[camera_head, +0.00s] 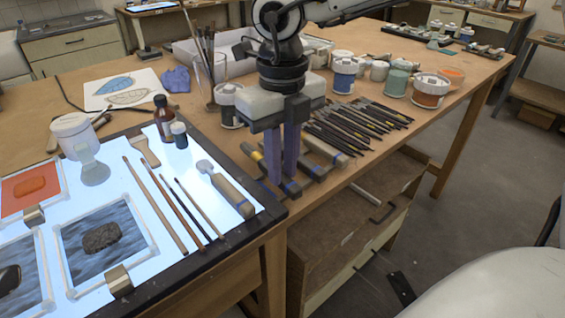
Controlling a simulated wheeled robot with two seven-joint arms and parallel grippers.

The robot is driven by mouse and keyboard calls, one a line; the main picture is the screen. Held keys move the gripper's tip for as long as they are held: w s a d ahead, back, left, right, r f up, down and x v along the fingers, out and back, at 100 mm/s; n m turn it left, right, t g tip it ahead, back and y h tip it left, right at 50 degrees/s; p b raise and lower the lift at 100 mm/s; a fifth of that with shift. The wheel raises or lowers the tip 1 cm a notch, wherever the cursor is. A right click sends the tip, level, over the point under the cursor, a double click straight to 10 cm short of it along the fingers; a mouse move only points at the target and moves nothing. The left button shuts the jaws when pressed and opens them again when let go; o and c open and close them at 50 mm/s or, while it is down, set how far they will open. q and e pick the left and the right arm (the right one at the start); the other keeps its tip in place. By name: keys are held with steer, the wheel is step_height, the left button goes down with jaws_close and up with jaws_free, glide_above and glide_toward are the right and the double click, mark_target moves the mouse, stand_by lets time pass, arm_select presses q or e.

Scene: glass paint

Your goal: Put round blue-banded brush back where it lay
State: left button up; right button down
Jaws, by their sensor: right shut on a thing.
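My right gripper (282,180) reaches straight down from the top centre to the front edge of the wooden table. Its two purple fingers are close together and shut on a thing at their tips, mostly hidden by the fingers. A dark tool with a blue band, which looks like the round blue-banded brush (291,188), shows at the fingertips, low over or on the table; I cannot tell whether it touches the wood. Other tools lie beside it, one with a yellow band (257,156) and a wooden handle with a blue band (325,150). My left gripper is not in view.
A lit panel (190,165) on the left holds brushes, a blue-banded wooden-handled tool (232,194), bottles and framed glass pieces. A row of dark brushes (355,122) lies right of the gripper, with paint jars (397,78) behind. Open drawers (350,215) are below the table edge.

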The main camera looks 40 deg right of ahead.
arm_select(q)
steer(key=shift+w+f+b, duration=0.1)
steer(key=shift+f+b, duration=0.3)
arm_select(e)
steer(key=shift+f, duration=0.25)
steer(key=c, duration=1.6)
jaws_free()
